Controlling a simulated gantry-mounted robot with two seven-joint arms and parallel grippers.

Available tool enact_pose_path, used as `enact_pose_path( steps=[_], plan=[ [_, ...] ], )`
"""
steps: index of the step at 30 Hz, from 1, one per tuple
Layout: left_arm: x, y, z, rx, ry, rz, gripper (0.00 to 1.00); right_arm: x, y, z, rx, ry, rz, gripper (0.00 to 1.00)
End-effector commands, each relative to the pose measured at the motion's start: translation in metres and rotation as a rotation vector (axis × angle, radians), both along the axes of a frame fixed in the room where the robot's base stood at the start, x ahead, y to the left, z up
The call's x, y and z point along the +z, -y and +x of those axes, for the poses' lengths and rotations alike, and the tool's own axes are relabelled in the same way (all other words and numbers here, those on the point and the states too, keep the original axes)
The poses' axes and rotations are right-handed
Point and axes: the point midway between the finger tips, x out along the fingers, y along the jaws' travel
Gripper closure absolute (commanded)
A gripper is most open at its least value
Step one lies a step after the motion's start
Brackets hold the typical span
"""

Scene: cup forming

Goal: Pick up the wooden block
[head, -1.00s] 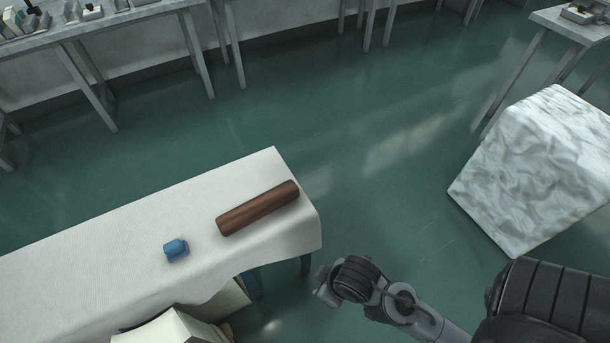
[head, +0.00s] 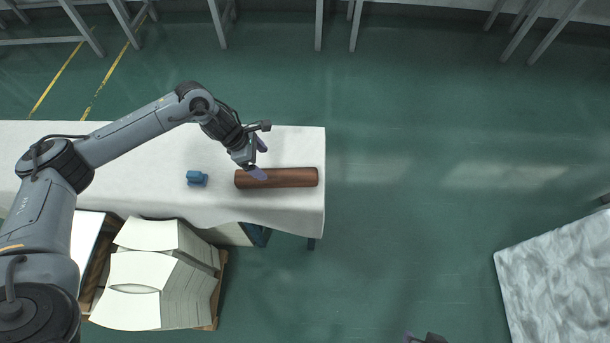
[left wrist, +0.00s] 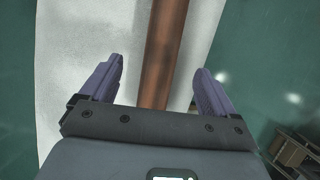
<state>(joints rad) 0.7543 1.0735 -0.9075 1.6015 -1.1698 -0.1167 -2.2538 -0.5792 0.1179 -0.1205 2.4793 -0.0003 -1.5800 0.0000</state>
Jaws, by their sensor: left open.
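The wooden block (head: 290,178) is a long, dark brown, rounded bar. It lies lengthwise near the right end of the white-covered table (head: 310,148). My left gripper (head: 260,158) is open over the block's left part, its fingers spread and nothing held between them. In the left wrist view the block (left wrist: 160,50) runs between the two purple fingers of the left gripper (left wrist: 159,65), with a gap on each side. My right gripper (head: 424,338) barely shows at the bottom edge of the head view; its jaws cannot be made out.
A small blue object (head: 196,178) sits on the table left of the block. Stacks of white sheets (head: 150,290) stand on a pallet in front of the table. A marbled grey-white surface (head: 555,275) is at lower right. Green floor lies open between.

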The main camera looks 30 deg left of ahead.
Motion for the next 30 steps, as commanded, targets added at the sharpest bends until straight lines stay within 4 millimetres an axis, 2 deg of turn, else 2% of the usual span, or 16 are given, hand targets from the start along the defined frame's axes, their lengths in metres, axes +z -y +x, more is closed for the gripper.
enact_pose_path(
  steps=[3,12,20,30],
  plan=[
    [-0.008,-0.001,0.001,-0.014,-0.003,0.003,0.11,-0.003,0.000,0.000,0.000,0.001,0.001,0.57],
    [-0.044,0.012,0.009,-0.013,-0.002,0.002,0.11,-0.012,0.000,0.000,-0.001,0.001,0.001,0.57],
    [-0.057,0.018,0.011,-0.013,-0.001,0.003,0.11,-0.016,0.000,0.000,-0.001,0.001,0.000,0.57],
    [-0.094,0.033,0.016,-0.013,-0.001,0.003,0.11,-0.029,0.001,0.000,0.002,0.001,-0.004,0.57]
  ],
)
